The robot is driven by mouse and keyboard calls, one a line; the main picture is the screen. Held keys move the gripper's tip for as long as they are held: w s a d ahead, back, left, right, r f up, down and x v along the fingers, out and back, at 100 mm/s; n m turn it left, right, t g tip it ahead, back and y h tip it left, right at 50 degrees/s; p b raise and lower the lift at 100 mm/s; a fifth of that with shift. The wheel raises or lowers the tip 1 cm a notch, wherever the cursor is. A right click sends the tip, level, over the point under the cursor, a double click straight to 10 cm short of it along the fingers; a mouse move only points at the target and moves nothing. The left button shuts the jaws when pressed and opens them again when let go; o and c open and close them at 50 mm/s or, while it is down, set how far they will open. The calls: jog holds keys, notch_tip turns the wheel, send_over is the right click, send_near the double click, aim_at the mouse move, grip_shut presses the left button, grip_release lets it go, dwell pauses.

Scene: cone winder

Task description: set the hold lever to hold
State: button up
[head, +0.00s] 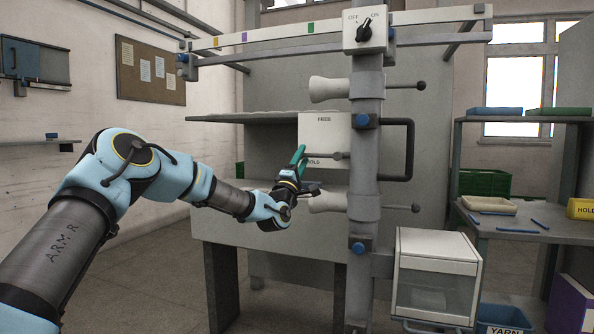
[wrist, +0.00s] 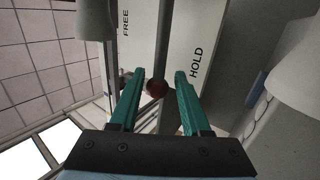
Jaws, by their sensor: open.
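The hold lever (wrist: 163,45) is a dark rod ending in a reddish-brown round knob (wrist: 157,88). In the wrist view it runs between the words FREE, on the left, and HOLD, on the right, on a pale plate (wrist: 182,30). In the head view the lever (head: 332,156) points left from the post, low on the plate (head: 325,130), near the word HOLD. My gripper (wrist: 161,72) is open, its green fingers on either side of the knob with gaps showing. In the head view my gripper (head: 300,155) partly hides the lever's end.
White cones (head: 328,90) (head: 328,203) stick out above and below the lever. A grey post (head: 365,140) with a black handle (head: 410,150) stands to the right. A rotary switch (head: 365,30) is above, and a clear-fronted box (head: 435,275) is at lower right.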

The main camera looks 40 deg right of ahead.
jog(key=b+v, duration=0.1)
jog(key=v, duration=0.8)
jog(key=shift+a+f, duration=0.25)
jog(key=shift+a, duration=0.05)
jog(key=shift+s, duration=0.1)
